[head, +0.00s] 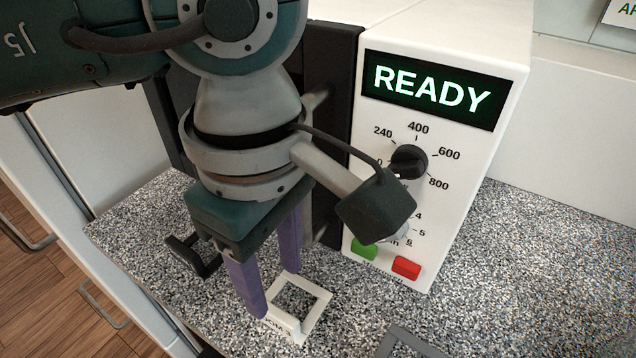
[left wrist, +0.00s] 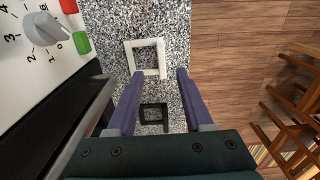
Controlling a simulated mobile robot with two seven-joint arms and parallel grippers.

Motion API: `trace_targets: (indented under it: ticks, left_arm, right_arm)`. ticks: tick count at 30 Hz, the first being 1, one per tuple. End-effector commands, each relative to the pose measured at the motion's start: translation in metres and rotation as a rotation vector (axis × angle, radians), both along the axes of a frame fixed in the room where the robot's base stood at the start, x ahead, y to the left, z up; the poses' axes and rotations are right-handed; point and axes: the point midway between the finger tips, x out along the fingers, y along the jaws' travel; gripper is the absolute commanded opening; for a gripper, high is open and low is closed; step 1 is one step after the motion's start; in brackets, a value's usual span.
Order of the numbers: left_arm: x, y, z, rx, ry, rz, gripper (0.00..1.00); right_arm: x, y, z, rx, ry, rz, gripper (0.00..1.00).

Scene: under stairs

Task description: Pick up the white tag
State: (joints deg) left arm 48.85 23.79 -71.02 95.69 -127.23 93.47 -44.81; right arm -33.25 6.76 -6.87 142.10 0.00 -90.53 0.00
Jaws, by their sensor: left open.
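The white tag (head: 318,312) is a square open frame lying on the speckled counter in front of the machine. It also shows in the left wrist view (left wrist: 162,58), just beyond the fingertips and a little left of centre. My left gripper (head: 273,293) points down with its two purple fingers apart and nothing held between them. In the head view its near finger overlaps the tag's left corner; I cannot tell if they touch. My right gripper is not in view.
A white machine (head: 480,130) with a READY display, knobs and green and red buttons stands close behind. A black frame-shaped tag (head: 190,256) lies left of the gripper, and a grey one (head: 408,343) at the bottom edge. The counter (head: 540,270) is clear at right.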

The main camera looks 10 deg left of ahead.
Motion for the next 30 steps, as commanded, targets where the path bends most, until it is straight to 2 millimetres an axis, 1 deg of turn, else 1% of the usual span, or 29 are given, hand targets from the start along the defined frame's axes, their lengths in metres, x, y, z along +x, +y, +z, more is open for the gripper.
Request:
trace_targets:
  ticks: [1,3,8,13,15,18,26,30]
  left_arm:
    - [-0.002,0.0,-0.008,0.001,0.005,0.0,0.51]
    - [-0.001,-0.001,-0.018,-0.002,0.005,0.001,0.51]
    - [-0.002,-0.001,-0.031,-0.005,0.004,0.001,0.51]
    - [-0.003,0.002,-0.056,-0.006,0.007,0.001,0.51]
    - [-0.003,0.003,-0.068,-0.007,0.005,0.002,0.51]
    - [-0.002,0.002,-0.077,-0.008,0.004,0.001,0.51]
    - [-0.002,0.002,-0.08,-0.009,0.001,0.0,0.51]
    - [-0.002,0.002,-0.08,-0.009,0.001,0.0,0.35]
  right_arm:
    - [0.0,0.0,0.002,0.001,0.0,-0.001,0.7]
    - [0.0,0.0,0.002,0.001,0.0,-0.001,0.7]
    - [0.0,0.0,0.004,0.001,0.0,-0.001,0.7]
    - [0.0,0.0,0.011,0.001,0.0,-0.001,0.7]
    - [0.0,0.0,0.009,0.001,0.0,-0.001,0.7]
    - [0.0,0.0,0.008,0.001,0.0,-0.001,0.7]
    - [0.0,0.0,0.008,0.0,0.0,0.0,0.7]
    - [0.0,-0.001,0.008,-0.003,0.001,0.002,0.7]
